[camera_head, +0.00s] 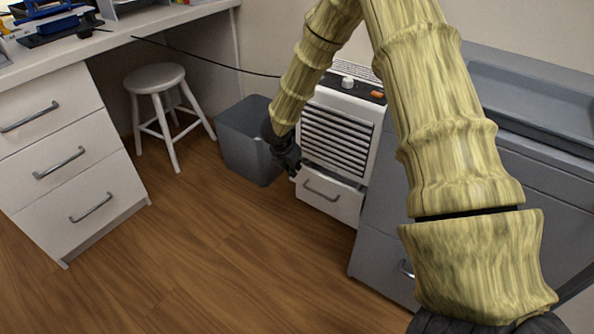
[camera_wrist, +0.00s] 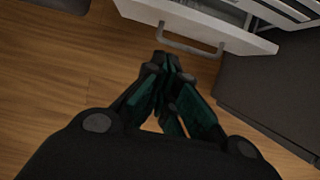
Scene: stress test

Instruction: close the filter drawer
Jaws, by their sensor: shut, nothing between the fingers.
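The filter drawer (camera_head: 341,206) is the bottom white drawer of a white louvred unit (camera_head: 338,138), with a grey bar handle (camera_head: 320,190). The wrist view shows its white front (camera_wrist: 238,42) standing out from the unit, with a gap behind it, so it is partly open. My gripper (camera_head: 294,172) is dark and hangs at the left end of the drawer, near its top edge. In the wrist view its fingertips (camera_wrist: 168,62) are together and empty, just short of the handle (camera_wrist: 188,42). I cannot tell whether they touch it.
A grey bin (camera_head: 247,143) stands just left of the unit, close to my gripper. A grey cabinet (camera_head: 381,262) stands close on the right. A white stool (camera_head: 160,82) and a white desk with drawers (camera_head: 70,160) are further left. The wooden floor in front is clear.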

